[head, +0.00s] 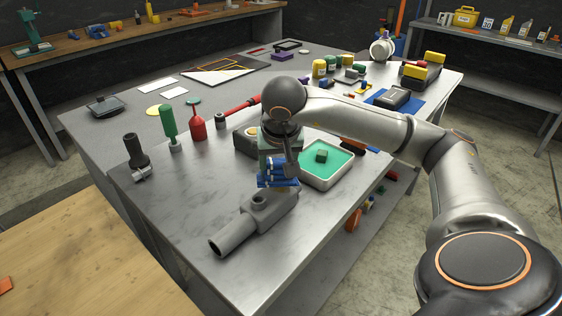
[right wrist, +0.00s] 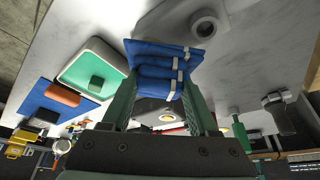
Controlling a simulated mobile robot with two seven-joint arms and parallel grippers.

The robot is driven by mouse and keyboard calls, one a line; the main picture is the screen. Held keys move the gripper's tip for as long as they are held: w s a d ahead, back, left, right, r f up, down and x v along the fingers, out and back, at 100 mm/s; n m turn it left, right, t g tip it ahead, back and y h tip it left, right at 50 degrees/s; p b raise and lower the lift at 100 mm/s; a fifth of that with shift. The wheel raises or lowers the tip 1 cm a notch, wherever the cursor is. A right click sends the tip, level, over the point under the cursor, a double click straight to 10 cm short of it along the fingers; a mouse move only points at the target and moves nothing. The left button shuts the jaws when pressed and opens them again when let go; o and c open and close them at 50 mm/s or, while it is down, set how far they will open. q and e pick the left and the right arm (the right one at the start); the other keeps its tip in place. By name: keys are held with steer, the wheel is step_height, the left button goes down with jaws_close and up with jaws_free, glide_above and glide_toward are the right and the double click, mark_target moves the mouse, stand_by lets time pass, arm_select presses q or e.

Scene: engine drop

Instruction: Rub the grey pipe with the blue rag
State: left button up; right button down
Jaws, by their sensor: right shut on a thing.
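The grey pipe (head: 240,228) lies on the near part of the metal table, its open end toward the front left and a round port on top. My right gripper (head: 278,165) points down above the pipe's far end. It is shut on the blue rag (head: 275,181), a folded bundle with pale bands. In the right wrist view, the rag (right wrist: 160,72) sits between the green fingers of the gripper (right wrist: 165,95), and the pipe (right wrist: 207,25) shows beyond it. I cannot tell whether the rag touches the pipe. My left gripper is not in view.
A white tray (head: 323,184) with a green inside and a dark green block (head: 322,155) stands right of the gripper. A red bottle (head: 197,122), a green-handled tool (head: 169,124) and a black tool (head: 136,152) stand at the left. The table front left of the pipe is clear.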

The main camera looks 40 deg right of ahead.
steer(key=shift+a+r, duration=0.1)
steer(key=shift+a, duration=0.3)
steer(key=shift+d, duration=0.1)
steer(key=shift+w+d+r, duration=0.1)
steer(key=shift+d+r, duration=0.05)
steer(key=shift+d, duration=1.15)
steer(key=shift+r, duration=0.15)
